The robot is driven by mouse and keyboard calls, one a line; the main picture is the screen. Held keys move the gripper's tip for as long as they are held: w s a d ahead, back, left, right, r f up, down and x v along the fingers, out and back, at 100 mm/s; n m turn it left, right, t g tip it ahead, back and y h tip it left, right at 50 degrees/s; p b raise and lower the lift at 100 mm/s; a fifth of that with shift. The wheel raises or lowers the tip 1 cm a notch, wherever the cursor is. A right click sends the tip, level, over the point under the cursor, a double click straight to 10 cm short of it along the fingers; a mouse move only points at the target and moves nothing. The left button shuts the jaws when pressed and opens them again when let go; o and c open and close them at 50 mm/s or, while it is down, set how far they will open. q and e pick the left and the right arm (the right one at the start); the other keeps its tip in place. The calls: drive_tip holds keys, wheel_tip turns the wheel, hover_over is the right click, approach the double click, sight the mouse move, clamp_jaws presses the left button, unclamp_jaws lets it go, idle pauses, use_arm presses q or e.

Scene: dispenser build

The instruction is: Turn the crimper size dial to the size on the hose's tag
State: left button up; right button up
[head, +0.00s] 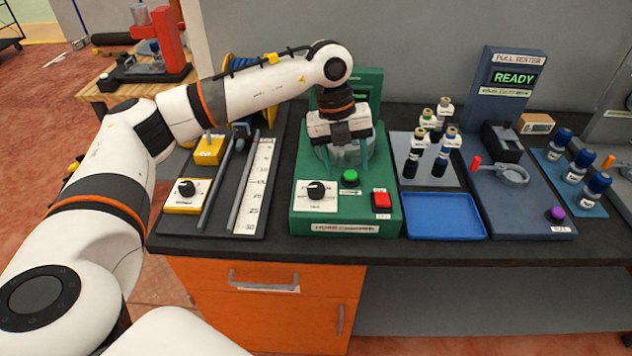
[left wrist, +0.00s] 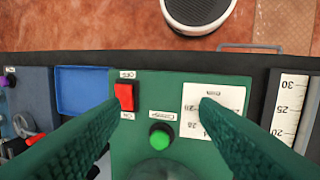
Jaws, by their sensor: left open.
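The green hose crimper (head: 300,222) stands in the middle of the bench. Its black size dial (head: 316,190) sits on a white plate at the front left. The plate also shows in the left wrist view (left wrist: 232,95), where a finger covers the dial. My left gripper (head: 344,163) is over the crimper, behind the dial, pointing down. In the left wrist view the gripper (left wrist: 160,104) has its two fingers wide apart, with nothing between them but the crimper's top. I cannot make out the hose's tag or its size. My right gripper is not in view.
A green button (head: 350,177) and a red switch (head: 381,200) lie right of the dial. A blue tray (head: 443,214), several upright capped pieces and the pull tester (head: 513,75) stand further right. A ruler board (head: 250,200) and another dial (head: 187,188) are left.

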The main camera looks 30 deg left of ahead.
sight(316, 186)
use_arm(q)
drive_tip(key=a+r+n+y, duration=0.2)
drive_tip(key=a+y, duration=0.1)
drive_tip(key=a, duration=0.4)
drive_tip(key=f+p, duration=0.1)
drive_tip(key=f, duration=0.4)
drive_tip(key=f+p, duration=0.1)
drive_tip(key=f, duration=0.5)
drive_tip(key=shift+s+d+f+p, duration=0.15)
drive_tip(key=shift+s+f+p, duration=0.1)
drive_tip(key=shift+p, duration=0.15)
drive_tip(key=shift+c, duration=0.3)
drive_tip(key=c, duration=0.9)
drive_tip(key=shift+c, duration=0.2)
